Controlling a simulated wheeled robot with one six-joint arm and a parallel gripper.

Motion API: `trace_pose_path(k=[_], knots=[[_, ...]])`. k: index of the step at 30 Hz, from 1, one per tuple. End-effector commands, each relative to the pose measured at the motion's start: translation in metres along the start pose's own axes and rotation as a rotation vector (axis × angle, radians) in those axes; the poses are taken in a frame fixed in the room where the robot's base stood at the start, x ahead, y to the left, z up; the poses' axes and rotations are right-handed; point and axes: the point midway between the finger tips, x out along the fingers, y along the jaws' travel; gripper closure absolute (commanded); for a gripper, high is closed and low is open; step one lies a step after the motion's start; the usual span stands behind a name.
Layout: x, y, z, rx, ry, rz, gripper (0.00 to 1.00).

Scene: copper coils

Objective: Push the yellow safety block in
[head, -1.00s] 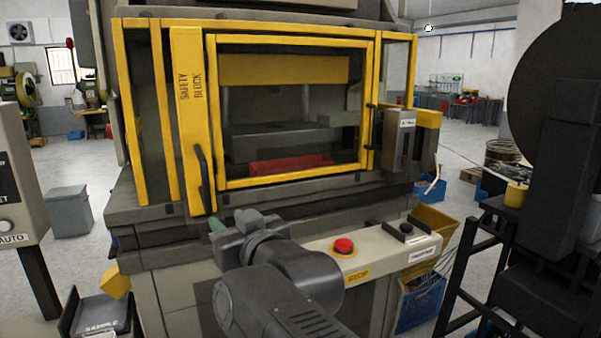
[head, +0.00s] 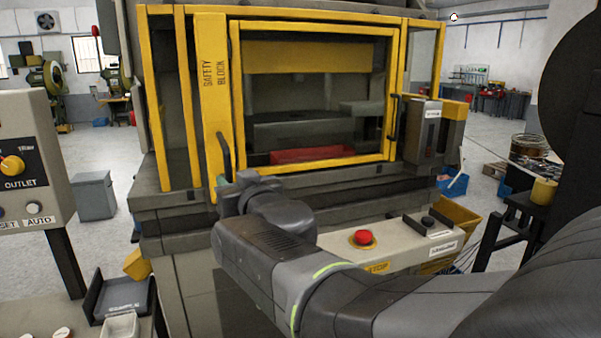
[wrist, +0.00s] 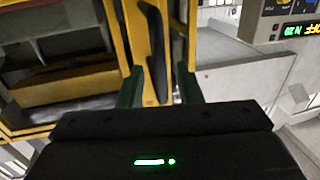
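The yellow safety block (head: 212,90) is a tall upright bar lettered SAFETY BLOCK on the left of the press front. Its dark handle (head: 225,152) is near its lower end. My gripper (head: 226,182) is just below and beside this handle. In the wrist view the green fingertips of my gripper (wrist: 158,88) are apart, with the dark handle (wrist: 155,50) showing between and beyond them. The yellow block (wrist: 150,92) lies behind the handle there. I see nothing clasped, and whether a finger touches the handle I cannot tell.
A yellow-framed window door (head: 310,163) is right of the block. A ledge with a red stop button (head: 362,238) is below, near my forearm. A control panel (head: 30,170) stands at left, and a grey bin (head: 95,195) stands on the floor.

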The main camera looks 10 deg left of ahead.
Motion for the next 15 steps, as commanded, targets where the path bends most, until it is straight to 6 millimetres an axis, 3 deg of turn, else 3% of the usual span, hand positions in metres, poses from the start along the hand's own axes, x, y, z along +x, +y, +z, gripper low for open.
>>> trace_pose_path(k=[6, 15], knots=[[0.025, 0.0, -0.001, 0.0, -0.001, 0.0, 0.68], [0.035, 0.0, 0.0, 0.0, 0.001, 0.0, 0.68]])
